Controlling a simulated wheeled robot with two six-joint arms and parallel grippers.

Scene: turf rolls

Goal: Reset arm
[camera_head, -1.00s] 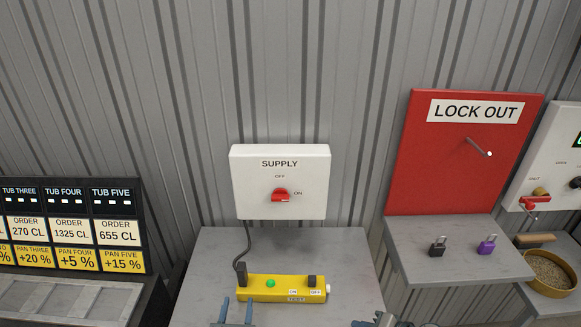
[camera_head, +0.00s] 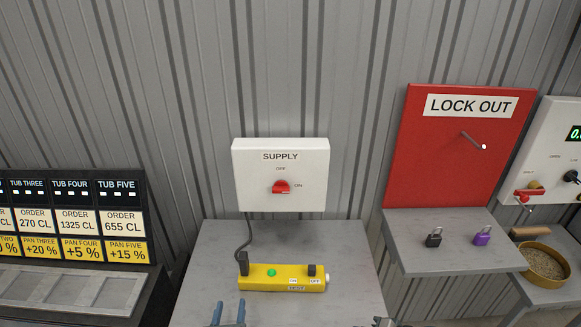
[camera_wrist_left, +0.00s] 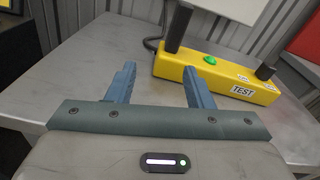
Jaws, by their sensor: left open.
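My left gripper (camera_head: 228,313) is at the bottom of the head view, over the front of the grey table. In the left wrist view the left gripper (camera_wrist_left: 158,85) is open, with its two blue fingers apart and nothing between them. The yellow test box (camera_head: 257,283) lies beyond the fingers, apart from them; it also shows in the left wrist view (camera_wrist_left: 225,83). Only a small grey piece of my right gripper (camera_head: 383,322) shows at the bottom edge, and its jaws are cut off.
A white supply box (camera_head: 250,190) with a red knob (camera_head: 281,186) is on the wall behind the table (camera_head: 210,250). A red lock-out board (camera_head: 430,155) stands above a shelf (camera_head: 410,225) with a black padlock (camera_head: 434,238) and a purple padlock (camera_head: 482,236). An order board (camera_head: 75,220) is at left.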

